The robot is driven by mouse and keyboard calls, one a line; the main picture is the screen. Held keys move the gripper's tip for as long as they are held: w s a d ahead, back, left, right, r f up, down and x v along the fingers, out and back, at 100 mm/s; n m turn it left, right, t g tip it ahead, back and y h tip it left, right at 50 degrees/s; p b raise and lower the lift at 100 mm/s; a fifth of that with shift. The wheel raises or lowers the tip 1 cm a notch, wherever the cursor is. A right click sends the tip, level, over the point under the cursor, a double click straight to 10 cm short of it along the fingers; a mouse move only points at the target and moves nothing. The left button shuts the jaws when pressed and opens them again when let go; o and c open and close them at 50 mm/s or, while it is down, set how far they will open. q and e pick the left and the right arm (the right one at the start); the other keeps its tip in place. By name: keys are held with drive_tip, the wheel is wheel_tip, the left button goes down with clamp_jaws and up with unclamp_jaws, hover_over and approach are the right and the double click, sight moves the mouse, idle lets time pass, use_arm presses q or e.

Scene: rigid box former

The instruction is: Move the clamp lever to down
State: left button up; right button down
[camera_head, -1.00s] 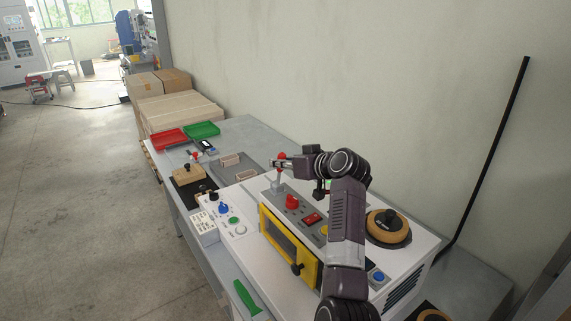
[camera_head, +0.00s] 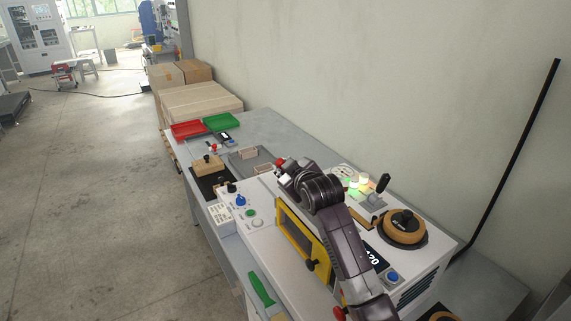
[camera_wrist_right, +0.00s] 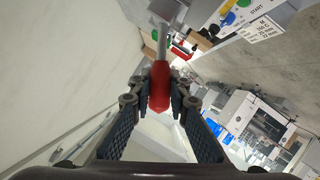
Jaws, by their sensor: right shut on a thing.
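The clamp lever has a red knob (camera_head: 280,161) at the upper left corner of the white machine. In the right wrist view its red grip (camera_wrist_right: 159,88) sits between the finger pads, with a grey shaft (camera_wrist_right: 161,40) running beyond it. My right gripper (camera_head: 283,170) is shut on this red knob; it also shows in the right wrist view (camera_wrist_right: 158,100). My right wrist and arm hide the lever's base and much of the machine's top panel in the head view. My left gripper is not in view.
On the machine are a black-handled lever (camera_head: 383,183), a round wooden-rimmed wheel (camera_head: 403,226) and a yellow-framed door (camera_head: 300,241). A blue knob (camera_head: 240,200) and a green button (camera_head: 251,213) are at left. Red (camera_head: 188,130) and green (camera_head: 221,122) trays lie farther back.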

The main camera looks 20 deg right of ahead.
drive_tip(key=shift+a+f, duration=0.1)
drive_tip(key=shift+f, duration=0.15)
drive_tip(key=c, duration=2.2)
unclamp_jaws()
drive_tip(key=o, duration=0.4)
drive_tip(key=shift+s+r, duration=0.1)
drive_tip(key=v, duration=1.2)
drive_tip(key=shift+a, duration=0.1)
